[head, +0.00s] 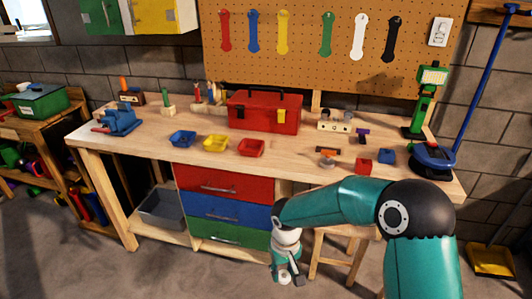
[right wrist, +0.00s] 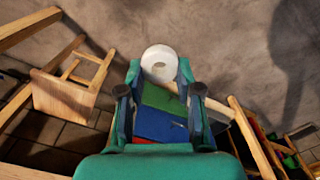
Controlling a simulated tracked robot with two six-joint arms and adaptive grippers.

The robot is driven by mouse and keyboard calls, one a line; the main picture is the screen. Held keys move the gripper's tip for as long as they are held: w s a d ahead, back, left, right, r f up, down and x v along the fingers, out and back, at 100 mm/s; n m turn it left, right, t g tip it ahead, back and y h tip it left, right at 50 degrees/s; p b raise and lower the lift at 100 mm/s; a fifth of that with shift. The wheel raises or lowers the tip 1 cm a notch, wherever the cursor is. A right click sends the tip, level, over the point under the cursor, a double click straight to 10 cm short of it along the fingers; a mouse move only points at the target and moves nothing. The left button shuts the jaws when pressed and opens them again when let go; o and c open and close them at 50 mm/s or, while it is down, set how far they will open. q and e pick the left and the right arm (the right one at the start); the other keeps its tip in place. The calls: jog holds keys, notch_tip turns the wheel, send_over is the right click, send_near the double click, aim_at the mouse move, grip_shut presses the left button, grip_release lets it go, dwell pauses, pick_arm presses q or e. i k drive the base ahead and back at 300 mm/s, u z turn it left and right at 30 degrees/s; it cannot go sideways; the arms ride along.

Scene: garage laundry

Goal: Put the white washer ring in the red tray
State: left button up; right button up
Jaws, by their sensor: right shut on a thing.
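The red tray (head: 251,154) stands on the workbench near its front edge, to the right of a yellow tray, and looks empty. My right gripper (head: 289,277) hangs low in front of the bench, below the tabletop and beside the drawers. In the right wrist view its fingers (right wrist: 160,90) are shut on the white washer ring (right wrist: 149,55), which shows at the fingertips with its hole visible. I cannot make out the ring in the head view. My left gripper is not in view.
A blue tray (head: 182,139) and the yellow tray (head: 215,144) stand left of the red one. A red toolbox (head: 264,112) stands behind it. The bench edge and drawers (head: 228,211) are beside my gripper. A wooden stool (right wrist: 66,102) stands close by.

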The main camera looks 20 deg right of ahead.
aim_at(251, 149)
jog(key=z, duration=0.05)
jog(key=i, duration=1)
